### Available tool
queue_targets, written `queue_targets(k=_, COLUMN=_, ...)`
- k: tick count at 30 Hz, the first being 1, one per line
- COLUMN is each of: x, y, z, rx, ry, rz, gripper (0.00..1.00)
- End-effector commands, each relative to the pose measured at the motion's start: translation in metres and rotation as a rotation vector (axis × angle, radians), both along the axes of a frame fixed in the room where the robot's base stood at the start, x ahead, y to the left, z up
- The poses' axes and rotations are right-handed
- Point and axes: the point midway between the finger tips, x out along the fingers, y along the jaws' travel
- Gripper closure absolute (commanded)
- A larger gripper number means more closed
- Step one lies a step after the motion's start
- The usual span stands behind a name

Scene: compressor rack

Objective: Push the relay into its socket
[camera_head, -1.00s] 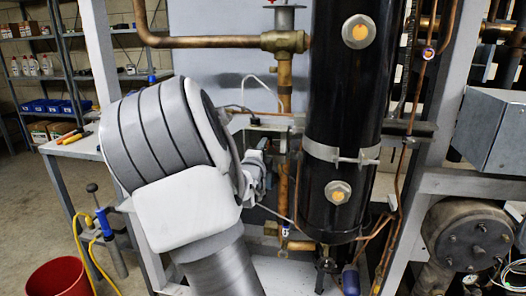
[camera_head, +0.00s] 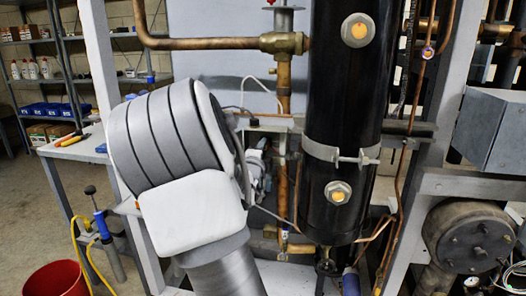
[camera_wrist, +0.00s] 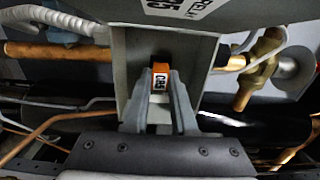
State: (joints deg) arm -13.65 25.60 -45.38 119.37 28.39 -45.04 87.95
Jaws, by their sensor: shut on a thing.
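The relay (camera_wrist: 160,78) is a small orange block with a white label on its face. In the wrist view it sits between the two grey fingertips of my gripper (camera_wrist: 160,103), which is shut on it. Ahead of it is a grey panel or box (camera_wrist: 190,55) with a white label (camera_wrist: 175,6) at the top edge. The relay's far end is against or close to this grey surface; I cannot tell whether it touches. The socket cannot be made out. In the head view my arm hides the relay and most of my gripper.
A tall black cylinder (camera_head: 342,90) stands just right of my arm, with copper pipes and a brass valve (camera_head: 283,43) near it. A grey rack post (camera_head: 105,60) is at the left. A red bucket (camera_head: 55,280) stands on the floor at lower left.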

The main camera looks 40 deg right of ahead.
Motion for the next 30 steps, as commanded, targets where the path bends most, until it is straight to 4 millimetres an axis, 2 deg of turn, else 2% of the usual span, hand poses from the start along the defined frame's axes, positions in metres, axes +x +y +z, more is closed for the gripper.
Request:
queue_targets(k=22, x=0.0022, y=-0.0039, z=-0.0009, rx=0.001, ry=-0.001, rz=-0.001, gripper=1.00)
queue_targets(k=23, x=0.0023, y=-0.0039, z=-0.0001, rx=0.001, ry=-0.001, rz=-0.001, gripper=0.71)
queue_targets(k=28, x=0.0023, y=-0.0035, z=0.0001, rx=0.000, ry=0.000, rz=-0.001, gripper=0.41)
queue_targets(k=30, x=0.0023, y=-0.0035, z=0.0000, rx=0.000, ry=0.000, rz=-0.001, gripper=0.40)
